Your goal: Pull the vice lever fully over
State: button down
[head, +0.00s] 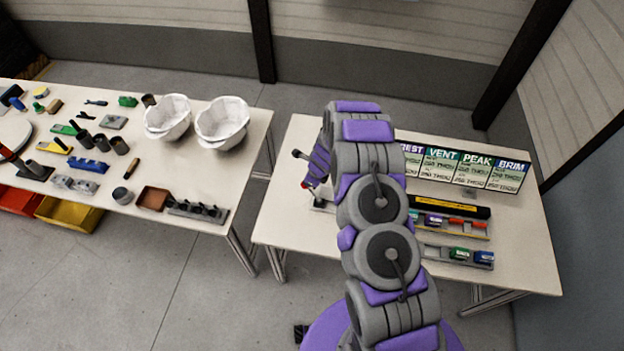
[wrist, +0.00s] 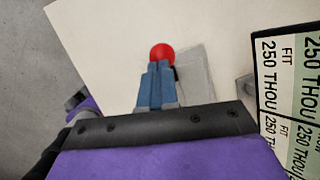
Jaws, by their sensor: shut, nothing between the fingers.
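In the wrist view my gripper (wrist: 158,68) has its blue fingers together, with nothing between them. A round red knob (wrist: 162,53), which looks like the end of the vice lever, shows right at the fingertips. I cannot tell whether the fingers touch it. A grey plate (wrist: 195,75), perhaps part of the vice, lies beside and below the fingers. In the head view a small red bit (head: 304,185) and a dark-ended part (head: 299,154) show at the left of my arm. The rest of the vice is hidden behind my arm, as are my fingertips.
The vice stands on a pale table (head: 285,215). Fit boards (head: 475,168) and trays of coloured pieces (head: 455,225) are on its right side. A second table (head: 190,215) at left holds two white helmet shells (head: 222,122) and many small parts. A floor gap separates the tables.

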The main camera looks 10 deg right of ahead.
jog(key=shift+a+f, duration=0.1)
jog(key=shift+a, duration=0.05)
dwell(0.5)
jog(key=v, duration=1.3)
dwell(0.5)
